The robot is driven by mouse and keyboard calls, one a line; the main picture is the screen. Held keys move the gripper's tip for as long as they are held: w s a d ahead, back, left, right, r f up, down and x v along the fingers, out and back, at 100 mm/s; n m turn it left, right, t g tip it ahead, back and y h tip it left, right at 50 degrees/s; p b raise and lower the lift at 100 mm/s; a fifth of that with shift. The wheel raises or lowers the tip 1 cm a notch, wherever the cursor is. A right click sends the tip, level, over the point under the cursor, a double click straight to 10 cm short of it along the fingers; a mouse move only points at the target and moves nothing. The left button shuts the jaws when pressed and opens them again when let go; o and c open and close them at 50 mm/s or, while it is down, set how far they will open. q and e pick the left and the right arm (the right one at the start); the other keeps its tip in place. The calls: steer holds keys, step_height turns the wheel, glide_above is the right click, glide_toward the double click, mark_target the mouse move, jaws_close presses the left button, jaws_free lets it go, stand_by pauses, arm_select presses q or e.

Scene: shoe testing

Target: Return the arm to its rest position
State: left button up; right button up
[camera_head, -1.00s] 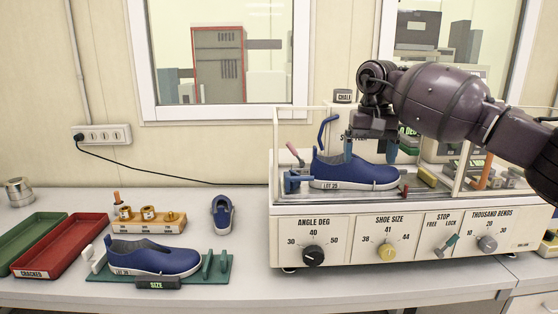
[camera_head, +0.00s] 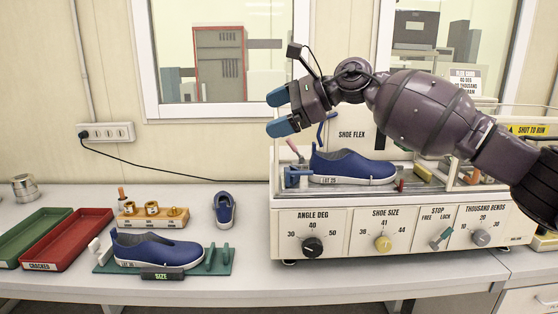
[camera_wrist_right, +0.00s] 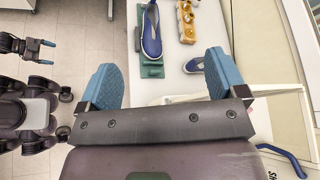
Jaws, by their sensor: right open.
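My right gripper (camera_head: 276,112) is open and empty, raised in front of the wall and above the left end of the shoe flex machine. Its blue fingers point left in the head view; they also stand apart in the right wrist view (camera_wrist_right: 160,70). A blue shoe (camera_head: 352,167) sits in the flex machine (camera_head: 365,212), below and apart from my right arm. My left gripper (camera_wrist_right: 40,48) shows small at the left of the right wrist view; its jaw state is unclear. It is out of the head view.
A second blue shoe (camera_head: 158,249) lies on a green fixture (camera_head: 220,268). A small shoe (camera_head: 224,209) and a wooden block with brass weights (camera_head: 152,219) stand behind. Red (camera_head: 62,242) and green (camera_head: 30,235) trays lie at left. The front counter is clear.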

steer(key=s+d+f+n+t+h, duration=0.2)
steer(key=d+f+n+t, duration=0.3)
steer(key=f+n, duration=0.4)
steer(key=s+d+f+n+t+h, duration=0.1)
steer(key=s+d+f+n+t, duration=0.1)
steer(key=d+f+n+t, duration=0.45)
steer(key=s+d+f+n+t+h, duration=0.2)
steer(key=f+n+t, duration=0.2)
steer(key=f+n, duration=0.65)
steer(key=s+d+f+m+g+h, duration=0.2)
steer(key=s+d+f, duration=0.3)
steer(key=s+f, duration=0.5)
steer(key=s+d+f+m+g+h, duration=0.2)
steer(key=s+d+f+m+h, duration=0.1)
steer(key=s+f, duration=0.7)
steer(key=s+d+f+m+g+h, duration=0.2)
steer(key=s+d+f+m, duration=0.3)
steer(key=s+f, duration=0.5)
steer(key=shift+d+f+m+h, duration=0.4)
steer(key=shift+d+h, duration=0.2)
steer(key=shift+d, duration=0.2)
steer(key=shift+g, duration=0.25)
